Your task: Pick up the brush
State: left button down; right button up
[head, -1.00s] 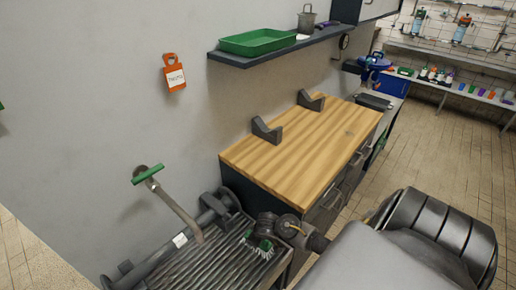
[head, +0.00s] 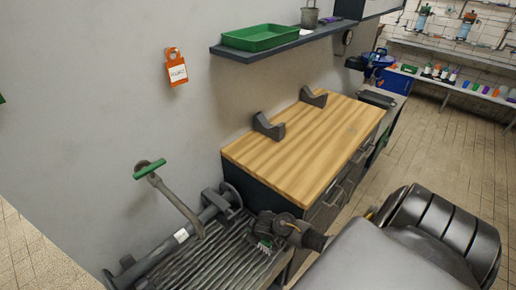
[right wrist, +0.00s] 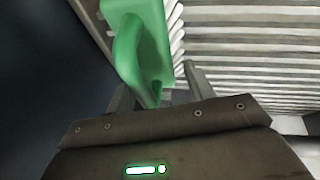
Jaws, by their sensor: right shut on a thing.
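The brush (head: 262,244) has a green body and pale bristles. It is at the right end of the ribbed metal rack (head: 205,262) in the head view, partly hidden by my right gripper (head: 264,232). In the right wrist view the green brush (right wrist: 138,38) fills the upper middle, with its white bristles at its right side. Its green handle runs down between the fingers of my right gripper (right wrist: 156,88), which is shut on it. I cannot tell whether the brush touches the rack. My left gripper is not in view.
A grey pipe (head: 170,245) lies along the rack by the wall. A green-handled lever (head: 150,168) sticks out above it. A wooden-topped cabinet (head: 300,150) with two grey cradles stands just behind. A shelf with a green tray (head: 260,38) hangs above.

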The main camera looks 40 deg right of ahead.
jog(key=shift+r, duration=0.1)
jog(key=shift+r, duration=0.2)
notch_tip(320, 180, up, 2)
jog(key=shift+r+p, duration=0.1)
jog(key=shift+p, duration=0.25)
jog(key=s+r+p, duration=0.2)
jog(key=s+r, duration=0.2)
jog(key=r, duration=0.2)
jog(key=p, duration=0.1)
send_near(263, 241)
jog(key=s+d+r, duration=0.1)
jog(key=s+r, duration=0.4)
jog(key=shift+s+r, duration=0.3)
